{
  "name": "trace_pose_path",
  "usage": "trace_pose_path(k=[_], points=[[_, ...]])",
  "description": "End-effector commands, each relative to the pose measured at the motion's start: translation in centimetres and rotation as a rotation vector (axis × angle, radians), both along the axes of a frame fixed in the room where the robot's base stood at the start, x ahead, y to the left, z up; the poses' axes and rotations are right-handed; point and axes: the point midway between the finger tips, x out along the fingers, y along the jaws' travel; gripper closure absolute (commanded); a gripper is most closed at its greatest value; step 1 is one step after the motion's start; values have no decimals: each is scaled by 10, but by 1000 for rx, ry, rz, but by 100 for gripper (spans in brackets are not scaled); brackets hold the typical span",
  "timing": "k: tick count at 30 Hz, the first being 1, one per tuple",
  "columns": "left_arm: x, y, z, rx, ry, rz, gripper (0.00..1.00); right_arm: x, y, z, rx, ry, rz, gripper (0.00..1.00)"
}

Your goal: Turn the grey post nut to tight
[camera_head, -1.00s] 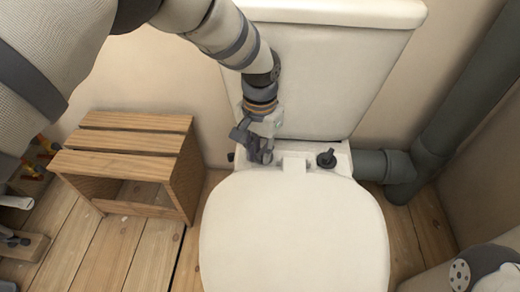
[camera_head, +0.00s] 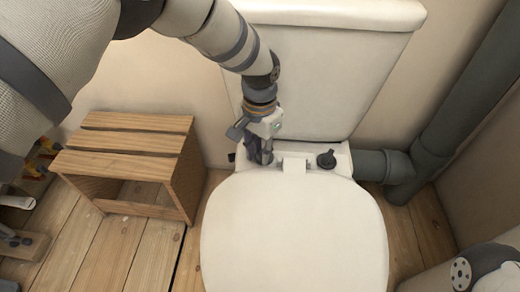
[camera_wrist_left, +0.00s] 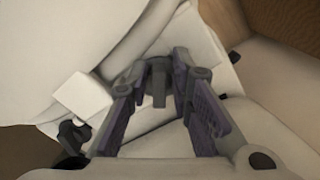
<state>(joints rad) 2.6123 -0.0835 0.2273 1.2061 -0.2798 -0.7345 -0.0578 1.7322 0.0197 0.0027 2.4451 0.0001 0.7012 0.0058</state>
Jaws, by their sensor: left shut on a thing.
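My left gripper (camera_head: 260,154) points down at the left hinge post behind the toilet seat. In the left wrist view its two purple-lined fingers (camera_wrist_left: 158,90) are shut on a dark grey post nut (camera_wrist_left: 158,78), with the tips on either side of it. In the head view the gripper hides most of this nut. A second dark nut (camera_head: 326,159) stands free on the right hinge post. It also shows in the left wrist view (camera_wrist_left: 72,135). My right gripper is not in view.
The white toilet lid (camera_head: 295,235) lies closed in front of the posts. The cistern (camera_head: 325,75) rises close behind. A slatted wooden stool (camera_head: 130,143) stands at the left, and a thick grey pipe (camera_head: 440,115) runs at the right.

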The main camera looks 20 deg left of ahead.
Motion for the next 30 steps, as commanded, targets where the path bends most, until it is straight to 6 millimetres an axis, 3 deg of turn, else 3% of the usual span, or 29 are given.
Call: trace_pose_path(k=[30], points=[[0,0,0,-1,0,-48,100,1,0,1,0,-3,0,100]])
